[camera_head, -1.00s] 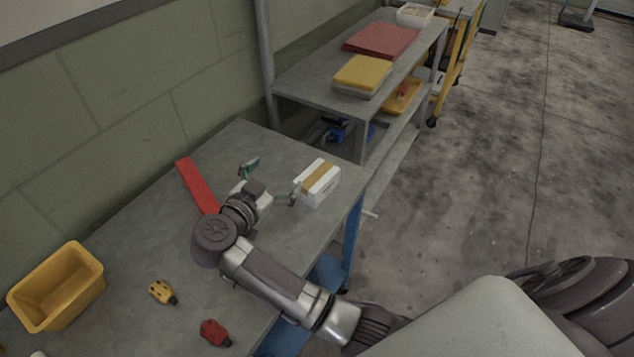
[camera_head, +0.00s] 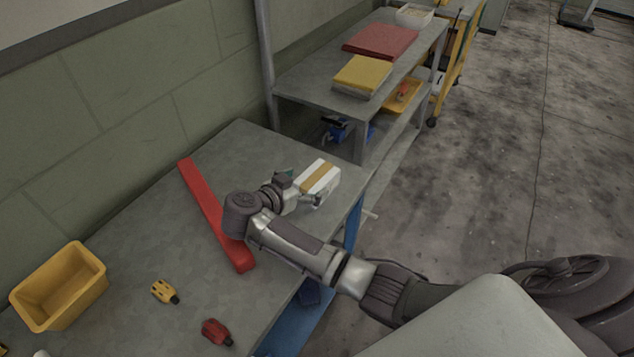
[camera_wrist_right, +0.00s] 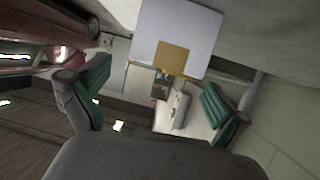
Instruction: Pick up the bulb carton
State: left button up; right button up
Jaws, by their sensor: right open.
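The bulb carton (camera_head: 320,178) is a white box with a tan band, on the far right part of the grey workbench (camera_head: 270,150), near its edge. My right gripper (camera_head: 301,186) is open at the carton's near left side, its fingers around that end or just short of it; I cannot tell if they touch. In the right wrist view the carton (camera_wrist_right: 178,35) shows a white face with a tan patch, ahead of the open green-padded fingers (camera_wrist_right: 158,95), with a gap between. My left gripper is not in view.
A red bar (camera_head: 205,205) lies behind my right arm. A yellow bin (camera_head: 58,288), a yellow plug-like item (camera_head: 164,291) and a red one (camera_head: 216,331) sit at the bench's left. A shelf unit (camera_head: 310,80) with red and yellow stacks stands beyond the carton.

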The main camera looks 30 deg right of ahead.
aim_at(313, 179)
jog(key=x, duration=0.4)
jog(key=shift+w, duration=0.15)
jog(key=c, duration=1.3)
jog(key=shift+o, duration=0.2)
